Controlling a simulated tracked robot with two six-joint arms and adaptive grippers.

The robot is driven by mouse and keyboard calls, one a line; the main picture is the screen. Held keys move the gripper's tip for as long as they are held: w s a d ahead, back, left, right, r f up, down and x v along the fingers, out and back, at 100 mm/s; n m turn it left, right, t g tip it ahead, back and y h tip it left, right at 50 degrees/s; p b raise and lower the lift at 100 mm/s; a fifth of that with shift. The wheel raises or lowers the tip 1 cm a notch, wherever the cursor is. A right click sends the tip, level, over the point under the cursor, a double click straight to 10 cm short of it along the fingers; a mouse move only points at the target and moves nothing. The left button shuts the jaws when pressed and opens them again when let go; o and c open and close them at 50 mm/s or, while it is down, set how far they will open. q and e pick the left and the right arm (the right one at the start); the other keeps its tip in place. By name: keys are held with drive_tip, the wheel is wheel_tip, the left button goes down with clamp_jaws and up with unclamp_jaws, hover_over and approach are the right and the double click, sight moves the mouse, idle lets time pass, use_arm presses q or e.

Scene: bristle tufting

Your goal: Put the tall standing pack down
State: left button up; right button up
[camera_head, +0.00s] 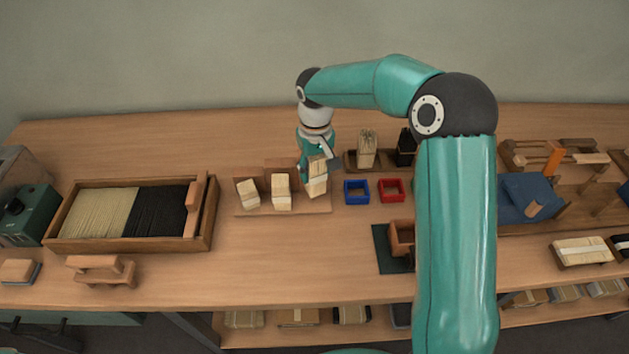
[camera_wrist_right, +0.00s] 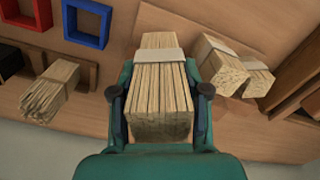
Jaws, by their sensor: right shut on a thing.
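My right gripper (camera_head: 314,160) is shut on a tall pack of pale bristle sticks (camera_head: 317,184) with a white band. In the right wrist view the same pack (camera_wrist_right: 160,88) sits between the two fingers (camera_wrist_right: 160,106). It is over the right end of a low wooden board (camera_head: 300,211); I cannot tell whether its foot touches. Two similar banded packs, a middle one (camera_head: 281,190) and a left one (camera_head: 247,193), stand on that board to its left. My left gripper is not in view.
A blue frame (camera_head: 345,190) and a red frame (camera_head: 380,190) lie just right of the board. Behind them a wooden holder carries another pale bundle (camera_head: 366,152) and a black one (camera_head: 406,146). A wide bristle tray (camera_head: 208,223) stands left.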

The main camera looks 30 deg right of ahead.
sight(315, 181)
wheel_tip(315, 181, down, 4)
drive_tip(key=shift+r, duration=0.15)
drive_tip(key=shift+f, duration=0.45)
drive_tip(key=shift+f, duration=0.1)
drive_tip(key=o, duration=1.2)
drive_tip(key=shift+w, duration=0.1)
